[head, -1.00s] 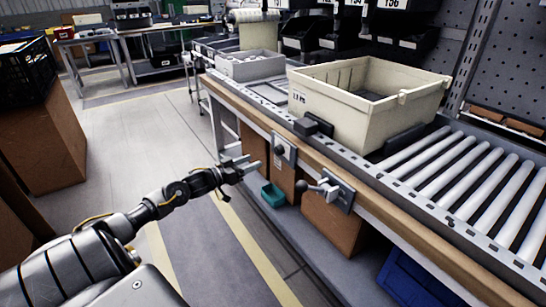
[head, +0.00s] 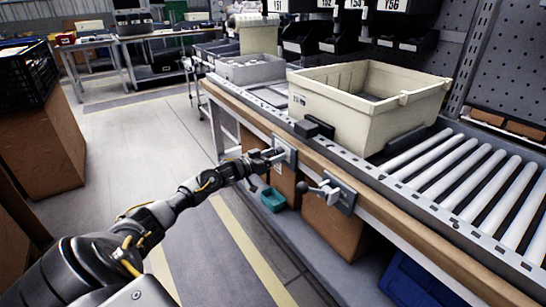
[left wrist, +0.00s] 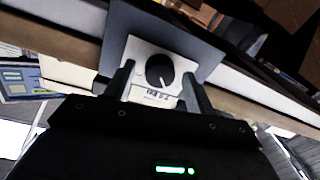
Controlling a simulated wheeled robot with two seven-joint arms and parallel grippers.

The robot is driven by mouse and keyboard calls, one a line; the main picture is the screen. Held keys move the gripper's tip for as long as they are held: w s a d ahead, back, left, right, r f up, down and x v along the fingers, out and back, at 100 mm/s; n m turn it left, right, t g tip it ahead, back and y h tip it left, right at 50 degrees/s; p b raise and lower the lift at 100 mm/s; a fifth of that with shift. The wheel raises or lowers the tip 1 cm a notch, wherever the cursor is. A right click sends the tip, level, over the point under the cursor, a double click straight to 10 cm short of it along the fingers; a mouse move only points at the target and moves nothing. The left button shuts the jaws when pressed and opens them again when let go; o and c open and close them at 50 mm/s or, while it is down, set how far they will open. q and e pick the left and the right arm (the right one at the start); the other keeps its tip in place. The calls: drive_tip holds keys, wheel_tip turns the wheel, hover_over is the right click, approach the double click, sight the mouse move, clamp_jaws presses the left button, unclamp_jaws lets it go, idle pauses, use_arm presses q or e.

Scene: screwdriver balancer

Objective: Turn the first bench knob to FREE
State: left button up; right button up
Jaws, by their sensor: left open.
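The first bench knob is a round black knob (left wrist: 159,70) on a pale plate with a small label under it, too blurred to read. In the left wrist view it sits between the two fingers of my left gripper (left wrist: 158,78), which are open on either side. I cannot tell whether they touch it. In the head view my left gripper (head: 272,155) is at the knob's grey mounting plate (head: 290,148) on the bench's front edge and hides most of the knob. My right gripper is not in view.
A second plate (head: 343,197) with a lever-like grey knob (head: 322,190) is farther right on the bench front. A cream bin (head: 340,110) stands on the conveyor beside rollers (head: 480,185). A teal box (head: 272,199) and cardboard boxes are below.

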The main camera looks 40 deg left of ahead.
use_arm(q)
drive_tip(key=shift+a, duration=0.1)
drive_tip(key=c, duration=1)
